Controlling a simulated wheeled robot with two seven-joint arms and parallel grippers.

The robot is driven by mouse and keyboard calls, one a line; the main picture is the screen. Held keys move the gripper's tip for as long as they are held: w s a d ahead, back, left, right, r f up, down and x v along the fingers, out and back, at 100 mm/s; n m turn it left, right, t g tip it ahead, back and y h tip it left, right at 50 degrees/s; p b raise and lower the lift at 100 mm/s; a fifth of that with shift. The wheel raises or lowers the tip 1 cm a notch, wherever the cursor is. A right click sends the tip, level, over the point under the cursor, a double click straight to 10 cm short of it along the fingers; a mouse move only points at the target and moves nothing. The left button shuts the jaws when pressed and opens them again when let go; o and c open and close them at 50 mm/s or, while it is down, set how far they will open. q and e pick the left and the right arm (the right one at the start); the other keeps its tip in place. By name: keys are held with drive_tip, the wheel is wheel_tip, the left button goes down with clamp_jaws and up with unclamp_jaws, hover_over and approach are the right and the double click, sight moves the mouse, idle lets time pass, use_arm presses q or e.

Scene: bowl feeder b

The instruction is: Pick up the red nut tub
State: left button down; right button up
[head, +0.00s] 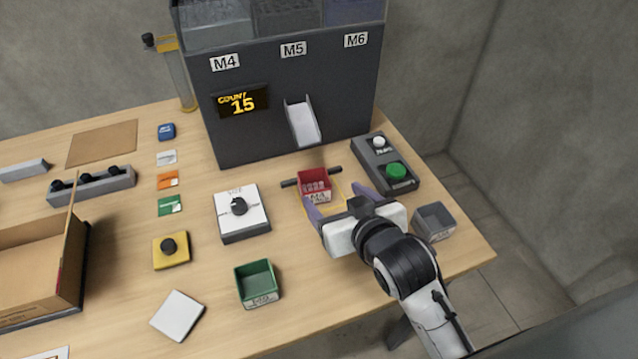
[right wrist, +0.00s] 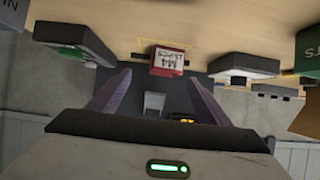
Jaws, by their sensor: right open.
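The red nut tub (head: 314,183) sits upright on the table below the chute of the dark machine, on a yellow-outlined spot. In the right wrist view the tub (right wrist: 167,62) lies ahead of my fingers, near the middle between them. My right gripper (head: 338,198) is open, with its two purple fingers pointing at the tub from the front right. In the right wrist view the fingers (right wrist: 155,95) are spread and empty, with a gap to the tub. My left gripper is not in view.
A dark bar shows on both sides of the tub. A button box (head: 385,163) and a grey tub (head: 433,221) stand to the right. A white dial box (head: 241,213) and a green tub (head: 257,284) stand to the left. The machine (head: 290,85) rises behind.

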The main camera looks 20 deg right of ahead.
sight(314, 178)
drive_tip(key=x, duration=0.9)
drive_tip(key=shift+w+f, duration=0.1)
drive_tip(key=shift+w, duration=0.25)
drive_tip(key=c, duration=1.1)
